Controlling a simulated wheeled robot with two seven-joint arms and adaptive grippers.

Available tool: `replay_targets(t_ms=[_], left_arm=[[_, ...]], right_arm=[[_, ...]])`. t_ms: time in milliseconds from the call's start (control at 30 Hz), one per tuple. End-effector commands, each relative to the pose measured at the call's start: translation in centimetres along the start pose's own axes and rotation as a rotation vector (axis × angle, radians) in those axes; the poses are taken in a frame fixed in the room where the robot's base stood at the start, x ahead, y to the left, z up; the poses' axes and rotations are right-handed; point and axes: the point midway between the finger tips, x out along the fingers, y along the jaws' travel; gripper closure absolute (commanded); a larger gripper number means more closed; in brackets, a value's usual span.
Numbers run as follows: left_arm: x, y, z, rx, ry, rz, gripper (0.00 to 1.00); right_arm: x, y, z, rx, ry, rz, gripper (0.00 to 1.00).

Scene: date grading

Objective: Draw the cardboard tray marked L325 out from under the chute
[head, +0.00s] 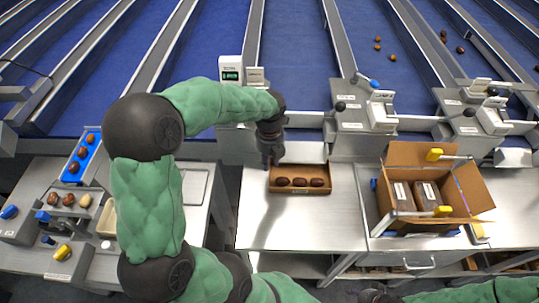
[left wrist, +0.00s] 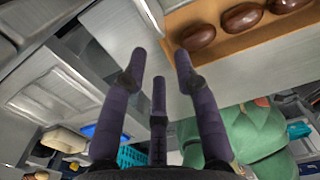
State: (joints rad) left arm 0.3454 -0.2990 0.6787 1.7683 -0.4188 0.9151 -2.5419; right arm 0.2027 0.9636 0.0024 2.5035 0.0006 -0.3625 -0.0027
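A shallow cardboard tray (head: 300,191) holds a row of three dark brown dates and sits on the steel table below the chute. No L325 mark is readable on it. My left gripper (head: 272,160) is at the tray's back left corner. In the left wrist view its purple-grey fingers (left wrist: 160,58) are spread apart with nothing between them. The tray also shows there, its brown wall (left wrist: 236,42) at upper right, just beyond the right finger. Contact cannot be told. Dark parts of my right arm's end show at the bottom edge of the head view; its fingers cannot be made out.
An open cardboard box (head: 470,189) with packages stands to the right, with yellow-ended clamps around it. A blue tray of dates (head: 82,158) and graded samples are on the left bench. The steel table (head: 290,232) in front of the tray is clear. Chute units stand behind.

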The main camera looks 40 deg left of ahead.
Motion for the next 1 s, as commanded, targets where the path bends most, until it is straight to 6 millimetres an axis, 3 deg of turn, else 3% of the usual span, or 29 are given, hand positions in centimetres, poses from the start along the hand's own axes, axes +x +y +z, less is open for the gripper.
replay_targets(t_ms=[33, 200, 400, 900, 1000], left_arm=[[1.3, 0.0, -0.1, -0.001, 0.003, 0.001, 0.70], [4.1, 0.0, -0.1, 0.000, 0.002, 0.002, 0.70], [6.4, 0.0, 0.0, 0.000, 0.001, 0.001, 0.70], [7.3, 0.0, 0.0, 0.000, 0.000, 0.000, 0.70], [7.3, 0.0, 0.0, 0.000, 0.000, 0.000, 0.98]], right_arm=[[0.5, 0.2, 0.0, 0.000, 0.000, 0.000, 0.60], [1.4, 0.5, -0.1, 0.000, 0.000, 0.000, 0.60], [2.1, 0.7, -0.1, 0.000, 0.000, 0.000, 0.60], [2.3, 0.8, -0.1, 0.000, 0.000, 0.000, 0.60], [2.3, 0.8, -0.1, 0.000, 0.000, 0.000, 0.60]])
